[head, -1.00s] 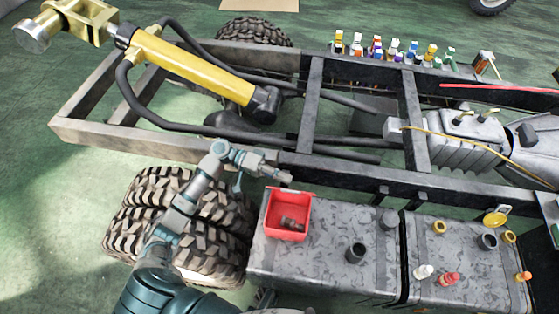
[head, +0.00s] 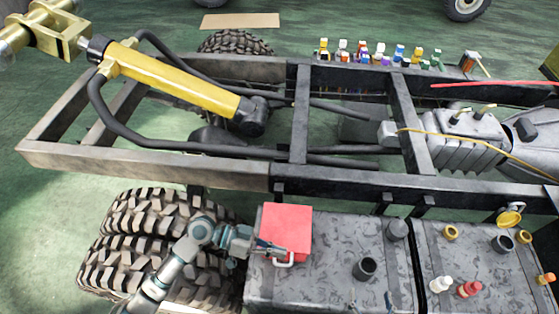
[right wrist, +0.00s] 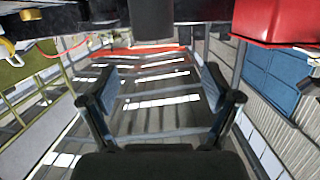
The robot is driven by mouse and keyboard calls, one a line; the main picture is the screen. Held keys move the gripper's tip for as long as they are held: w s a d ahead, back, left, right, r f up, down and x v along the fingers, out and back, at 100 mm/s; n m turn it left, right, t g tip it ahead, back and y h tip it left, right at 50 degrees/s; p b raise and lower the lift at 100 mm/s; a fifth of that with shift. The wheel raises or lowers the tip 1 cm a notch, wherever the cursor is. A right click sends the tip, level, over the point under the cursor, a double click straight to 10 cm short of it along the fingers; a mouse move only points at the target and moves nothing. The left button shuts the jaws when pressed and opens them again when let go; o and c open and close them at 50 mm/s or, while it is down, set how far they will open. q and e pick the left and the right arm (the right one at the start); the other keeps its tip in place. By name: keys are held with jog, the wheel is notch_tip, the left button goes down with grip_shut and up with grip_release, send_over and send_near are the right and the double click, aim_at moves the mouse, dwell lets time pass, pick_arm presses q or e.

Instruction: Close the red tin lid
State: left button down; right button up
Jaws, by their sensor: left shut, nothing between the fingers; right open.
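The red tin (head: 287,226) sits on the left grey metal box in the head view. Its red lid lies over the opening, and the inside is hidden. A pale handle (head: 284,263) shows at the tin's near side. My left gripper (head: 279,249) is shut and empty at the tin's lower left edge, against or just over the lid; contact is unclear. In the right wrist view my right gripper (right wrist: 160,80) is open with nothing between its fingers. Part of the red tin (right wrist: 275,22) shows at the top right there.
The left grey box (head: 325,275) also carries dark cylindrical fittings (head: 365,268). The right grey box (head: 450,255) holds several small caps and fittings. The dark chassis rail (head: 340,185) runs just behind. Several small colourful bottles (head: 380,54) stand farther back.

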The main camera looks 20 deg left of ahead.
aim_at(274, 263)
pick_arm(q)
jog(key=d+f+b, duration=0.1)
jog(key=d+f+m+b, duration=0.1)
jog(key=f, duration=0.1)
jog(key=shift+s+f, duration=0.1)
jog(key=shift+s, duration=0.3)
jog(key=a+f, duration=0.1)
jog(key=a+b, duration=0.1)
jog(key=a, duration=0.1)
jog(key=shift+s+f, duration=0.15)
jog(key=shift+f, duration=0.25)
jog(key=shift+s+d, duration=0.1)
jog(key=shift+d, duration=0.95)
jog(key=v, duration=1.2)
jog(key=shift+r, duration=0.25)
pick_arm(e)
notch_tip(274, 263, up, 8)
jog(key=t+y, duration=0.1)
jog(key=t, duration=0.6)
jog(key=shift+a+r, duration=0.2)
jog(key=shift+a, duration=0.25)
